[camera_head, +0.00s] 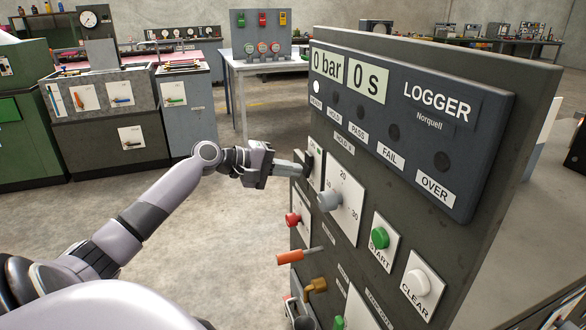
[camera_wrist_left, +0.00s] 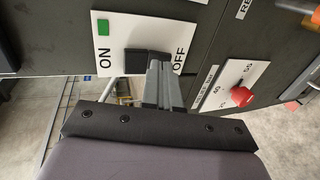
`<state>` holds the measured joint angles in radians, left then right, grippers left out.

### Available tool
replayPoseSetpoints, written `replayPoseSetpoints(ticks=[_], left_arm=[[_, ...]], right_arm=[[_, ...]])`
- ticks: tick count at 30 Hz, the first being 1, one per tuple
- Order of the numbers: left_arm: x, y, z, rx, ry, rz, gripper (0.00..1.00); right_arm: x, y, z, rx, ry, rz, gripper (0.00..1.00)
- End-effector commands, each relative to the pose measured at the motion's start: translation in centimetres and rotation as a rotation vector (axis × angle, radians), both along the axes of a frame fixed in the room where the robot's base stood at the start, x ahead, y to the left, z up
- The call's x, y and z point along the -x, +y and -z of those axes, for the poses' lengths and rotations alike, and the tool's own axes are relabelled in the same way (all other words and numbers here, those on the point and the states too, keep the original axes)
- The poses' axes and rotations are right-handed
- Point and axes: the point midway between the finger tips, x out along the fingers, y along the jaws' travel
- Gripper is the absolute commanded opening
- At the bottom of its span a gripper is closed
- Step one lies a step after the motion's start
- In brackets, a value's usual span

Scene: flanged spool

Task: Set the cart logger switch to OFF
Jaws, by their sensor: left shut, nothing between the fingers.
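The logger switch is a black rocker (camera_wrist_left: 135,62) on a white plate (camera_wrist_left: 112,28), with ON at its left end and OFF at its right end in the left wrist view. A green indicator (camera_wrist_left: 102,27) shows beside the ON end. In the head view the switch plate (camera_head: 316,156) is partly hidden at the panel's left edge. My left gripper (camera_head: 300,168) is shut and empty, its fingertips at the switch. In the left wrist view the fingers (camera_wrist_left: 160,65) overlap the rocker's OFF-side end; I cannot tell whether they press it. My right gripper is not in view.
The LOGGER display (camera_head: 400,125) reads 0 bar and 0 s. Near the switch are a grey dial knob (camera_head: 329,201), a red knob (camera_head: 292,219), an orange lever (camera_head: 297,255), a green START button (camera_head: 379,237) and a white CLEAR button (camera_head: 418,282). Open floor lies left of the panel.

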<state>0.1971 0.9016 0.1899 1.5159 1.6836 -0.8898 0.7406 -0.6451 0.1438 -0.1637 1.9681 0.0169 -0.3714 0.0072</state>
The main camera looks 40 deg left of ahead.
Motion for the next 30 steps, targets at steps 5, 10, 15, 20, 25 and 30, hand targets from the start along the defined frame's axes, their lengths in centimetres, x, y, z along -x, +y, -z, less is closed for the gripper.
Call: replayPoseSetpoints(ticks=[5,10,15,20,25,30], left_arm=[[-0.7,-0.4,0.2,-0.001,0.0,0.0,0.0],[-0.8,-0.4,0.3,-0.002,-0.001,0.001,0.0],[-0.8,-0.4,0.3,-0.001,0.0,0.0,0.0],[-1.0,-0.6,0.8,0.014,-0.024,0.002,0.0],[-1.2,-0.6,0.6,0.029,-0.057,0.001,0.0],[-1.2,-0.7,0.6,0.028,-0.056,0.001,0.0]], right_arm=[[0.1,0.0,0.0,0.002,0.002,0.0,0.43],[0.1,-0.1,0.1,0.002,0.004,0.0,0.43],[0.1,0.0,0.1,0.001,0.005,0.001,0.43],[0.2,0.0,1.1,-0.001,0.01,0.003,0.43],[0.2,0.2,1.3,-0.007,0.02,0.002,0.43],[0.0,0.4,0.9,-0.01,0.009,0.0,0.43]])
